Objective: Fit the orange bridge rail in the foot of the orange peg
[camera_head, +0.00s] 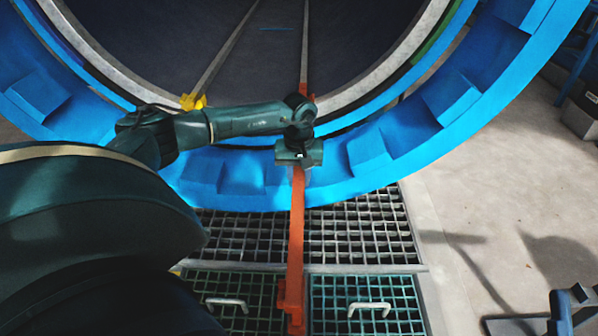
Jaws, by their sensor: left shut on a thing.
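The orange bridge rail (296,230) is a long narrow bar. It runs from my left gripper (299,160) down the picture, over the floor grating, to a bracket-like lower end near the bottom edge. My left gripper is shut on the rail near its upper end. A small orange part (304,89), seemingly the orange peg, shows just above my wrist at the autoclave mouth, at the end of the right inner track. My wrist and gripper hide the rail's upper tip and the peg's foot, so I cannot tell whether they touch. My right gripper is out of view.
The blue autoclave ring (455,95) curves around the dark opening. A yellow part (193,102) sits at the end of the left inner track. Grating panels (360,235) with white handles cover the floor in front. Concrete floor (500,210) lies clear at right; a dark blue frame (562,312) stands lower right.

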